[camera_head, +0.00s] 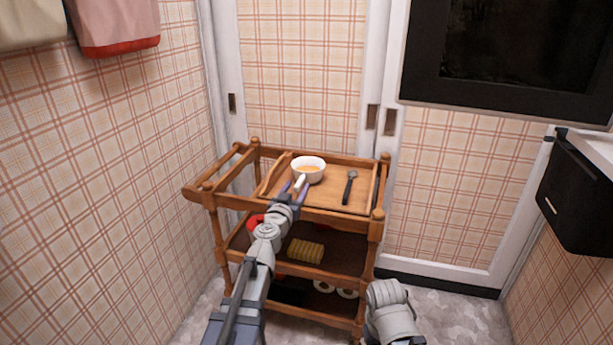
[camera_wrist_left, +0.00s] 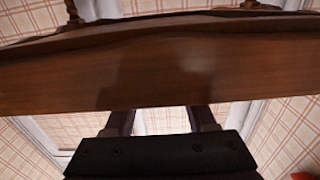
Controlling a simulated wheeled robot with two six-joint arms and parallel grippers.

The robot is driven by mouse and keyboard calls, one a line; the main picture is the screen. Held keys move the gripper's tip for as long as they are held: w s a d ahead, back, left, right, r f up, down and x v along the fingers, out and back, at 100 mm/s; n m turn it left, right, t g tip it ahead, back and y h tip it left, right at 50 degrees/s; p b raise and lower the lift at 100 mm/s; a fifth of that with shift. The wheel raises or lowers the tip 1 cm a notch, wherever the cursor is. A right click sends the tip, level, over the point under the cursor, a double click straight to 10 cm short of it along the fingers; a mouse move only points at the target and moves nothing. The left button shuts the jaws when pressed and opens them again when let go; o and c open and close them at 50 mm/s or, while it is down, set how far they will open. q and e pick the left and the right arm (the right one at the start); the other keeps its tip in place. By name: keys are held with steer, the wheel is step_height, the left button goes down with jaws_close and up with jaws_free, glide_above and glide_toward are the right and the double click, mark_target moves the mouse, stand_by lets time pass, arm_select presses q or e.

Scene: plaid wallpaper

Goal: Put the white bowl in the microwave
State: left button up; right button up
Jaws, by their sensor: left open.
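In the left wrist view the open fingers (camera_wrist_left: 160,120) are partly hidden behind a broad wooden board, and the bowl is not visible. No microwave can be clearly made out. A grey part of my right arm shows at the lower right, without its gripper.
A dark-handled utensil (camera_head: 349,187) lies right of the bowl. The wooden trolley (camera_head: 376,228) has raised rails and lower shelves, with a yellow ribbed item (camera_head: 305,251) on one. A black unit (camera_head: 581,195) is at the right wall.

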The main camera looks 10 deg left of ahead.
mark_target(303, 175)
arm_select(q)
steer(key=w, duration=0.3)
steer(key=shift+w+d+r, duration=0.1)
steer(key=shift+w+r, duration=0.05)
steer(key=shift+w, duration=0.1)
steer(key=shift+s, duration=0.1)
jaws_close()
stand_by(1.0)
